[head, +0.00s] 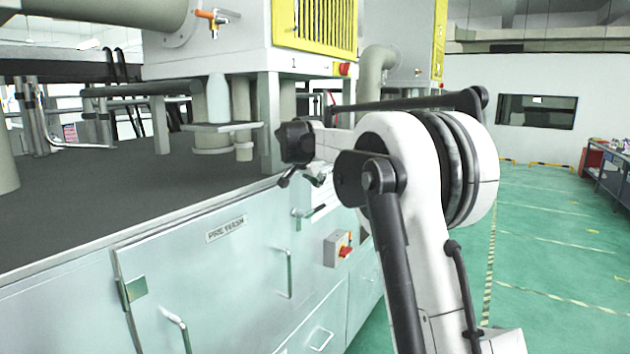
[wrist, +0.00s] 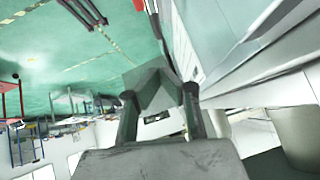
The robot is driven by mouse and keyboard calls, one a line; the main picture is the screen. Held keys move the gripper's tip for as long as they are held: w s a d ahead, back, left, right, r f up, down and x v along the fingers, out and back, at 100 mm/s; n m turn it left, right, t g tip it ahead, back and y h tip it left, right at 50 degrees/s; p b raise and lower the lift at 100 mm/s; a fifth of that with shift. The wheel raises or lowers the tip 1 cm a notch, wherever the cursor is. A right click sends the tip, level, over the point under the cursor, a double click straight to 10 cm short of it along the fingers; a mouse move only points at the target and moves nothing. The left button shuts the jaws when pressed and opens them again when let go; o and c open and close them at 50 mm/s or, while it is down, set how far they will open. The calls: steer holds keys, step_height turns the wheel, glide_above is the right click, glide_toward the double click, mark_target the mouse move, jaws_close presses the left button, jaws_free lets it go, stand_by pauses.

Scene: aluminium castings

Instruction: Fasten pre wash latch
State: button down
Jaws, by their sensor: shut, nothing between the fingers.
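The pre wash door (head: 215,275) is a pale green panel in the head view, with a "PRE WASH" label (head: 226,229); it looks about flush with the cabinet. The latch (head: 306,213) sits at the door's upper right edge, its lever pointing right and slightly up. A vertical door handle (head: 288,272) is below it. My gripper (head: 300,178) is small in the head view, above the latch and apart from it in the picture; its depth is hard to tell. The latch cannot be made out there.
A switch box with a red knob (head: 338,248) is on the cabinet right of the door. The dark cabinet top (head: 100,210) carries pipes and supports. A hinge (head: 133,290) is at the door's left. Green floor (head: 545,240) is open at the right.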

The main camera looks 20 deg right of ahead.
steer(key=p, duration=0.1)
glide_above(318, 208)
steer(key=d, duration=0.1)
step_height(318, 208, down, 4)
steer(key=f, duration=0.2)
steer(key=f+p, duration=0.1)
steer(key=f, duration=0.1)
steer(key=shift+a+f, duration=0.1)
steer(key=shift+a, duration=0.2)
steer(key=shift+s, duration=0.1)
steer(key=shift+a, duration=0.1)
